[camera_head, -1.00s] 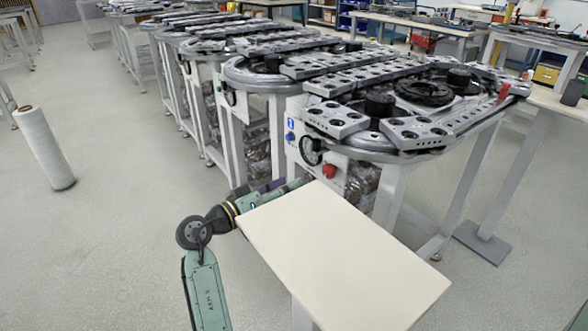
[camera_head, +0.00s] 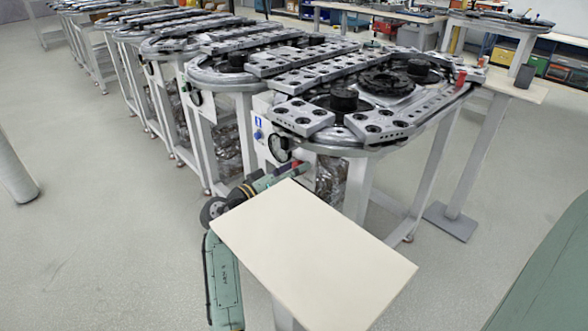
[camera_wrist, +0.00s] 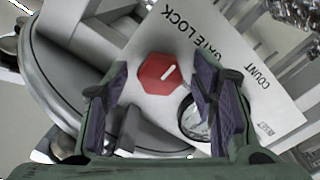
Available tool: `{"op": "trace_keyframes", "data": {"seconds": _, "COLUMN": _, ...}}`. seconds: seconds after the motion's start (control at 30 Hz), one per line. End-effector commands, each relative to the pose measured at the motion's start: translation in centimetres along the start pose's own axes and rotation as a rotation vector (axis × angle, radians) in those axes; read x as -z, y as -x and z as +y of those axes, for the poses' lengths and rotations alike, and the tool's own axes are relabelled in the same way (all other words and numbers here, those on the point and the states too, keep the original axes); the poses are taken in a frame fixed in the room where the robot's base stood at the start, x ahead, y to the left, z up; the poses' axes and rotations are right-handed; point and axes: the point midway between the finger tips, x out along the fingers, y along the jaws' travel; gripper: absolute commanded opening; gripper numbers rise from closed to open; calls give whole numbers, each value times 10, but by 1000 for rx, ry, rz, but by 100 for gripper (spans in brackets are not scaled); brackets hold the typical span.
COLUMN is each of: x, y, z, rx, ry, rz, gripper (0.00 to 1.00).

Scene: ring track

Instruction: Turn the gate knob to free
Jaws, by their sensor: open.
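The gate knob (camera_wrist: 160,73) is a red, many-sided knob with a white line, on a pale panel (camera_wrist: 240,80) lettered "GATE LOCK" in the wrist view. The white line is tilted in the picture. My gripper (camera_wrist: 158,68) is open, with purple pads either side of the knob in the picture. I cannot tell whether the pads reach around it or touch it. In the head view a small bit of the red knob (camera_head: 297,165) shows just past my gripper (camera_head: 288,170); most of it is hidden.
A round gauge (camera_wrist: 192,118) sits close by the knob, near one finger. A blue knob (camera_head: 258,135) is higher on the panel. A cream tabletop (camera_head: 310,255) stands close to my arm, partly hiding it. A ring track (camera_head: 345,150) is above the panel. Open floor lies left.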

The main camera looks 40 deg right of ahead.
Motion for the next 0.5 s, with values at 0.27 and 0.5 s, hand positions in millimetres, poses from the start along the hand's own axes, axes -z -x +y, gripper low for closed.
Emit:
{"op": "trace_keyframes", "data": {"seconds": 0.27, "x": 0, "y": 0, "z": 0, "rx": 0, "ry": 0, "rz": 0, "gripper": 46}}
{"op": "trace_keyframes", "data": {"seconds": 0.5, "x": 0, "y": 0, "z": 0, "rx": 0, "ry": 0, "rz": 0, "gripper": 30}}
